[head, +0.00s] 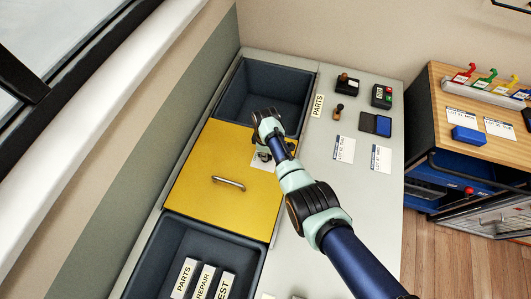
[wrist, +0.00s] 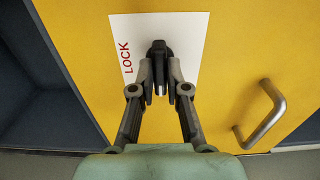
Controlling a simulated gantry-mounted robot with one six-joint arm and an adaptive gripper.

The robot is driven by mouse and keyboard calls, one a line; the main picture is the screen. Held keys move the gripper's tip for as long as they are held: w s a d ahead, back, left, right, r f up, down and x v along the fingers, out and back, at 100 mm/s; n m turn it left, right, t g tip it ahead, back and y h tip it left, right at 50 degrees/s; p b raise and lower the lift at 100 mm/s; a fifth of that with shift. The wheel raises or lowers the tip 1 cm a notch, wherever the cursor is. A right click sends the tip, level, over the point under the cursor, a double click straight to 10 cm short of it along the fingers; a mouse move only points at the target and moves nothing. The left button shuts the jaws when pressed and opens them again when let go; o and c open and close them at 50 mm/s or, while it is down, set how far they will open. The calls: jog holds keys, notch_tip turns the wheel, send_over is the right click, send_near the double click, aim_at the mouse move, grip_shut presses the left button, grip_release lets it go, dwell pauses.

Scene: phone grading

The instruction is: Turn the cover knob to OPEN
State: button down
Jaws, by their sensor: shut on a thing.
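The cover knob (wrist: 159,50) is dark and sits on a white label plate (wrist: 195,28) on the yellow cover (wrist: 75,30). The red word LOCK shows on the plate left of the knob; no OPEN marking is visible. My gripper (wrist: 160,84) is shut on the knob, with one finger on each side of it. In the head view my gripper (head: 264,157) is over the plate at the cover's upper right, and my arm hides most of the knob. The yellow cover also shows in the head view (head: 205,200), between two dark bins.
A metal handle (head: 228,184) stands up from the cover's middle. An open dark bin (head: 255,85) lies above the cover and another bin (head: 150,255) with label blocks below it. Stamps, cards and a blue pad (head: 376,124) lie on the counter to the right.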

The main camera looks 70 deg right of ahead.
jog(key=c, duration=1.2)
grip_release()
jog(key=shift+o, duration=0.2)
notch_tip(320, 180, up, 12)
